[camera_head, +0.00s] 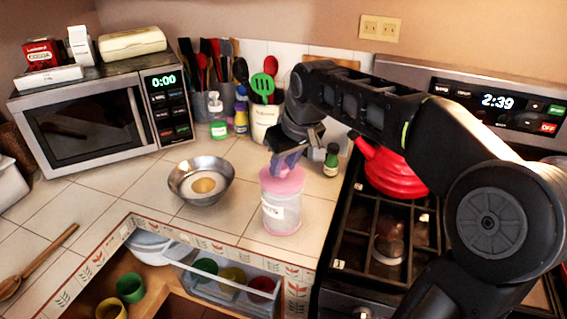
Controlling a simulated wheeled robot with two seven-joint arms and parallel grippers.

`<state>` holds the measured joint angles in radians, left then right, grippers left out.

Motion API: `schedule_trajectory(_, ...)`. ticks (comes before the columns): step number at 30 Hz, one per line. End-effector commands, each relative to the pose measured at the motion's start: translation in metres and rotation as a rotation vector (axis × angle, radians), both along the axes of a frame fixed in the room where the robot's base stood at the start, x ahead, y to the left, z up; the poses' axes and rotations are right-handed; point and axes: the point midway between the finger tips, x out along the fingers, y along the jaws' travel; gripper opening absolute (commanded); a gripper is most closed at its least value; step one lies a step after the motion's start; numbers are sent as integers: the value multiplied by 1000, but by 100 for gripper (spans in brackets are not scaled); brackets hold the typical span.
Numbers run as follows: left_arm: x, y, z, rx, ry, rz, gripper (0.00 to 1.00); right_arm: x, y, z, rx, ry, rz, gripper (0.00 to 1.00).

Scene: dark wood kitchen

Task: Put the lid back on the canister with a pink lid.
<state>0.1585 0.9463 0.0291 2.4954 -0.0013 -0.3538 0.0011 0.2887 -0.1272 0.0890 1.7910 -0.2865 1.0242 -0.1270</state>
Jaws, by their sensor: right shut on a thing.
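The clear canister (283,213) with a white label stands upright on the tiled counter, left of the stove. The pink lid (284,181) is at its top, directly over the opening. I cannot tell whether the lid rests fully on the rim or sits slightly off it. My right gripper (287,161) comes down from above and is shut on the upper part of the pink lid. The fingertips partly hide the grip. My left gripper is not in view.
A metal bowl (202,181) stands left of the canister, and a small green-capped bottle (331,160) behind it to the right. A red kettle (392,172) sits on the stove (383,250). Utensil holders stand behind.

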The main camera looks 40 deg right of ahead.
Motion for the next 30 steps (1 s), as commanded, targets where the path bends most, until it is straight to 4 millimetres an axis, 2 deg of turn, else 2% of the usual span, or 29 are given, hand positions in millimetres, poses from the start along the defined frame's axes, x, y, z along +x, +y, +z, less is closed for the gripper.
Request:
schedule_trajectory(3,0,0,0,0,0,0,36,0,0,0,0,0,0,0)
schedule_trajectory(4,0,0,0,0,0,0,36,0,0,0,0,0,0,28)
schedule_trajectory(12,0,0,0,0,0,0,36,0,0,0,0,0,0,50)
schedule_trajectory(13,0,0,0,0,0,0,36,0,0,0,0,0,0,52)
schedule_trajectory(18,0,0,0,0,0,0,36,0,0,0,0,0,0,52)
schedule_trajectory(26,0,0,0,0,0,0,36,0,0,0,0,0,0,73)
schedule_trajectory(30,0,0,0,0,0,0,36,0,0,0,0,0,0,74)
